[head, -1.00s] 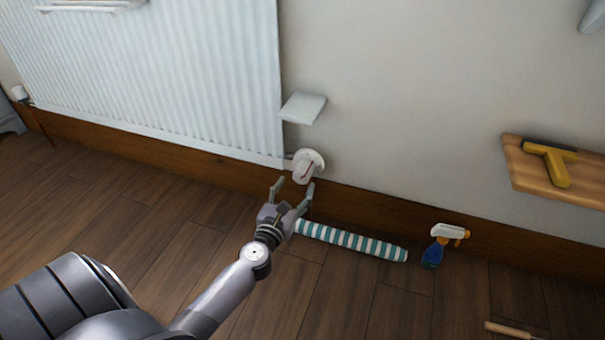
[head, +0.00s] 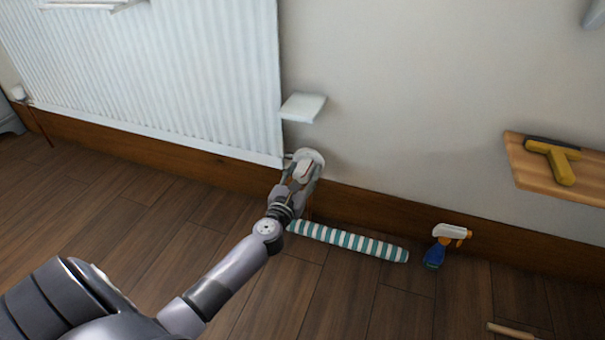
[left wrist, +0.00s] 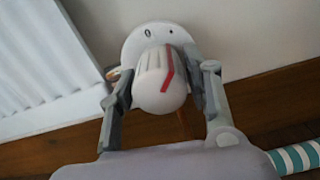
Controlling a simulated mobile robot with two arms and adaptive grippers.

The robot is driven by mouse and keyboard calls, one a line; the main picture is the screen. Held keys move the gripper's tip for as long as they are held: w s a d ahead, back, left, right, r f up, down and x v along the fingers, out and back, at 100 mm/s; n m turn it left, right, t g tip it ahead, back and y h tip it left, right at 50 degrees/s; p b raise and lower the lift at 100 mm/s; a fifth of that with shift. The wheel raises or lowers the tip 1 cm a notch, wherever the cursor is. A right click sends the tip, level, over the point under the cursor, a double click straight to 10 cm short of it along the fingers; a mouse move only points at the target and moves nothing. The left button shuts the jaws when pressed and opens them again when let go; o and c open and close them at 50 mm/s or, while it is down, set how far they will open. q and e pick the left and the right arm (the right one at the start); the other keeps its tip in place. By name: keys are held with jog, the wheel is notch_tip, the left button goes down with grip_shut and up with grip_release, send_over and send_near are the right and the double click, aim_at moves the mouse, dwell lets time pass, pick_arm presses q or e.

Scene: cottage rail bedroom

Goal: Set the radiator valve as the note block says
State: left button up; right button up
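The radiator valve is a white knob (left wrist: 160,88) with a red pointer line, on a round white plate (left wrist: 150,40) with small dark marks. In the head view the valve (head: 310,158) is at the radiator's lower right corner. My left gripper (head: 301,172) is at the valve. In the left wrist view its two fingers (left wrist: 163,85) stand open on either side of the knob, with a narrow gap visible; I cannot tell if either touches. A small white slab (head: 303,107) sits on the wall above the valve; no writing is readable, and I cannot tell if it is the note block. My right gripper is not in view.
The white radiator (head: 150,80) fills the wall at left. A striped teal and white roll (head: 350,240) lies along the skirting, below the valve. A spray bottle (head: 436,252) stands to its right. A wooden shelf (head: 520,170) holds a yellow-handled tool (head: 560,165).

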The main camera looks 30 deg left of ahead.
pick_arm(q)
jog(key=c, duration=0.8)
jog(key=shift+o, duration=0.2)
